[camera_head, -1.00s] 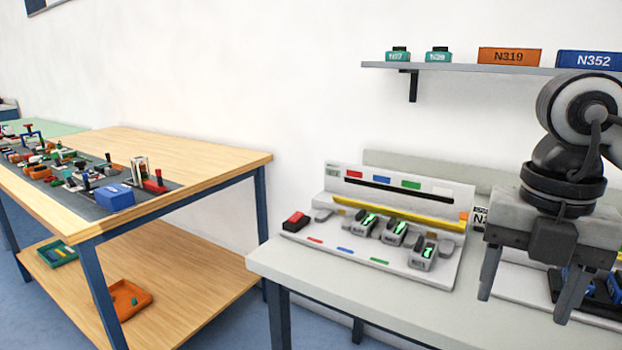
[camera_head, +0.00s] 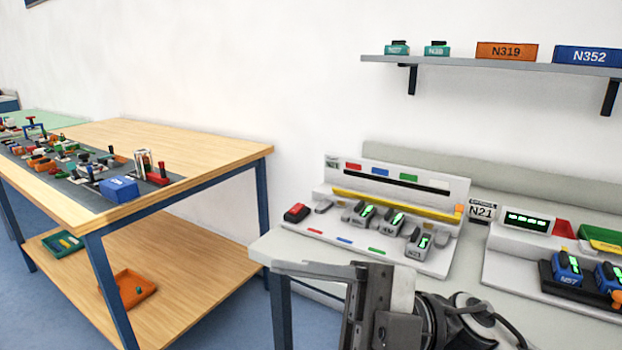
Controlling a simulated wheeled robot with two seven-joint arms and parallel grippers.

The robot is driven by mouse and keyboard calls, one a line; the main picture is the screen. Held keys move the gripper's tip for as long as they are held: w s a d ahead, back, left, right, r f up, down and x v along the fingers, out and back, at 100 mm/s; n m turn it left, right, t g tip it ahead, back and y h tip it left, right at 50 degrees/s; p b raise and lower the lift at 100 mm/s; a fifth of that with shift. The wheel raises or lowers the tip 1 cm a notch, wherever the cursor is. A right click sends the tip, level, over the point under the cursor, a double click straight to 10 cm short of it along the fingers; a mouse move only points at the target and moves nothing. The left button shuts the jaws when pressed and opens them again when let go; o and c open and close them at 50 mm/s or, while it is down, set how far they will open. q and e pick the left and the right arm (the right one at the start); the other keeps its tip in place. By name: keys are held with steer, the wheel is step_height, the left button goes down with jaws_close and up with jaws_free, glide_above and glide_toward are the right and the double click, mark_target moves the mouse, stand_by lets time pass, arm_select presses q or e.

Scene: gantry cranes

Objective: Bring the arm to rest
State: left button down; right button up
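My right gripper (camera_head: 310,310) is low in the view, in front of the near edge of the white table (camera_head: 275,246), and turned so that it points left. One finger shows at the top end of its palm, level with the table edge. The other finger is cut off by the bottom of the picture. Nothing is seen between the fingers, and the gripper looks open. The dark wrist (camera_head: 455,322) of the same arm lies to the right of it. My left gripper is not in view.
A white panel (camera_head: 455,190) with several small grey devices stands on the table behind my gripper. A second station (camera_head: 495,255) with blue devices (camera_head: 567,268) is at right. A wooden bench (camera_head: 190,140) with small parts stands at left. A shelf (camera_head: 470,65) hangs above.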

steer(key=w+d+f+m+t+h+p, duration=0.1)
steer(key=w+d+f+m+t+h, duration=0.4)
steer(key=m+t, duration=0.7)
steer(key=w+d+f+m+t+h, duration=0.3)
steer(key=w+f+m+t+h, duration=0.3)
steer(key=m+t, duration=0.55)
steer(key=s+d+f+m+g+h, duration=0.3)
steer(key=s+f, duration=0.3)
steer(key=f, duration=0.5)
steer(key=s+d+f+m+g+h, duration=0.3)
steer(key=s+d+f+g+h, duration=0.1)
steer(key=f, duration=0.7)
steer(key=s+g, duration=0.1)
steer(key=s, duration=0.1)
steer(key=shift+s+f+p, duration=0.3)
steer(key=shift+s+f, duration=0.05)
steer(key=shift+f, duration=0.05)
